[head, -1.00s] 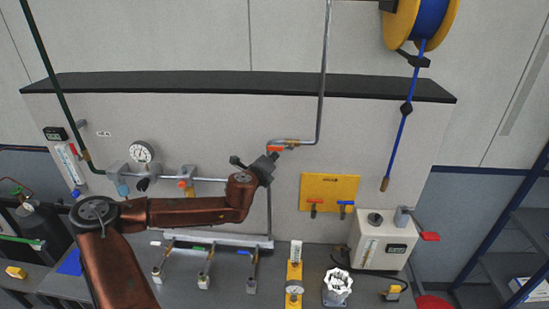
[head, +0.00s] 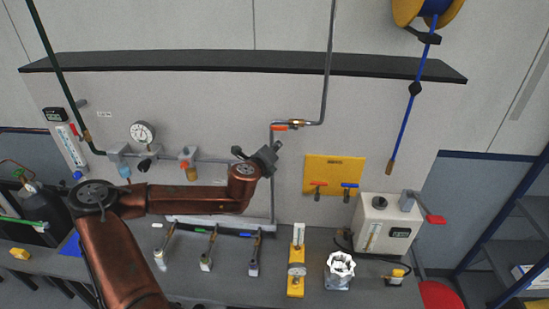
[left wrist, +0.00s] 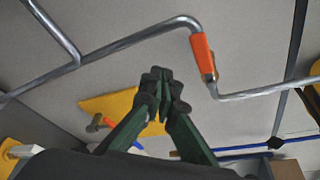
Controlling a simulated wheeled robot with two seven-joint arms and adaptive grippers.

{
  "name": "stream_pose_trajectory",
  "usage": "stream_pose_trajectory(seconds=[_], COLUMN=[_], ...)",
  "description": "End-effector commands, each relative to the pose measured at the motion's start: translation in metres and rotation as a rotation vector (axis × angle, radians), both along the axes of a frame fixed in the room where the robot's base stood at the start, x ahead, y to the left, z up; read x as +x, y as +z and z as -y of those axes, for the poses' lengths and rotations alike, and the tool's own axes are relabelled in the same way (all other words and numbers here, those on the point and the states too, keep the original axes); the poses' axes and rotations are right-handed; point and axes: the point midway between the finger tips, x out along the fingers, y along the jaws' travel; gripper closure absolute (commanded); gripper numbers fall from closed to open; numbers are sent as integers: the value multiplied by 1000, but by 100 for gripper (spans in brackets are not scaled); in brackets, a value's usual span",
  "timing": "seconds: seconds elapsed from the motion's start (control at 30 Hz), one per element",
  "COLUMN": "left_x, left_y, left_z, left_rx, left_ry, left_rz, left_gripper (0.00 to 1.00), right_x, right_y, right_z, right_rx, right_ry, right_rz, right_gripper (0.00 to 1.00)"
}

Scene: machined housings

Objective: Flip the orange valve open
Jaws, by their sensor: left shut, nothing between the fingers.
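The orange valve handle (head: 280,128) sits on a short level run of metal pipe on the wall panel, beside a brass fitting. It lies roughly along the pipe. It also shows in the left wrist view (left wrist: 203,54), above and to the right of the fingertips. My left gripper (head: 272,152) is just below the handle in the head view, apart from it in the picture. In the left wrist view its green fingers with dark tips (left wrist: 164,88) are together and empty. My right gripper is not in view.
A yellow plate (head: 334,174) with a red and a blue lever is right of my gripper. A pipe with a gauge (head: 143,132) and an orange knob (head: 190,171) runs at left. A dark shelf (head: 240,63) is above. A white box (head: 385,225) stands on the bench.

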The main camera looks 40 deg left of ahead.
Motion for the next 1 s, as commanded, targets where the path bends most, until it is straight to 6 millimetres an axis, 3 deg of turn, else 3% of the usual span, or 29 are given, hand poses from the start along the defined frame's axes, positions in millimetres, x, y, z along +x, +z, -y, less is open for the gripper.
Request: stream_pose_trajectory(seconds=[0.3,0.5,0.7,1.0], left_x=[-23,-39,-52,-60], left_y=[6,18,22,22], left_z=[18,28,39,44], left_rx=[2,-2,-5,-6], left_ry=[-4,-3,-3,-3], left_rz=[-13,-12,-9,-7], left_gripper=[100,100,100,100], right_x=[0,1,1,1], right_y=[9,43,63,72], right_z=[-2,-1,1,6], right_rx=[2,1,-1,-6], right_ry=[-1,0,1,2], right_rz=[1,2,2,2], right_gripper=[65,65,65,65])
